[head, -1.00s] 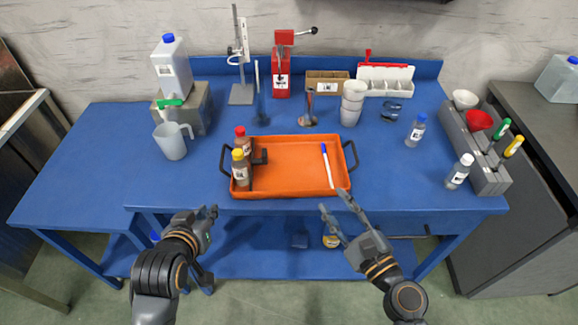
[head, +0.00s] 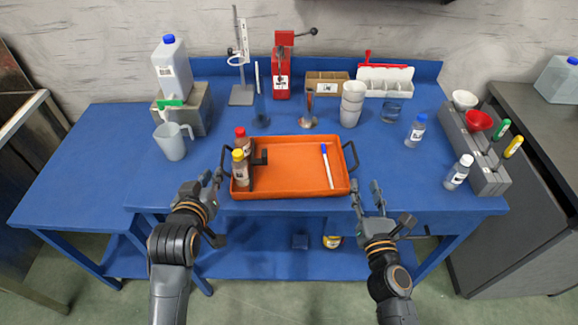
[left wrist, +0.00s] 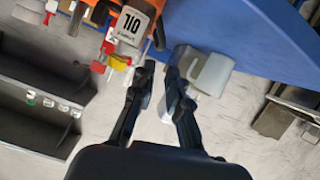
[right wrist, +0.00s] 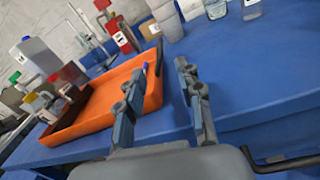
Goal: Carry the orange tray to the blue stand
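The orange tray (head: 290,170) lies flat near the front edge of the blue workbench, with a dark handle at each end. It holds a red-capped bottle (head: 242,138), a yellow-capped bottle (head: 240,170), a dark holder and a blue-capped marker (head: 327,166). My right gripper (head: 383,205) is open and empty, to the right of and nearer than the right handle. The right wrist view shows the tray (right wrist: 92,112) left of the fingers. A lower blue surface (head: 85,150) at left looks like the blue stand.
A translucent jug (head: 172,142) and a white canister (head: 172,70) on a grey block stand left of the tray. A red press (head: 283,75), stacked cups (head: 351,105) and a white bin stand behind. Bottles and a grey rack (head: 480,160) are at right. The left blue surface is clear.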

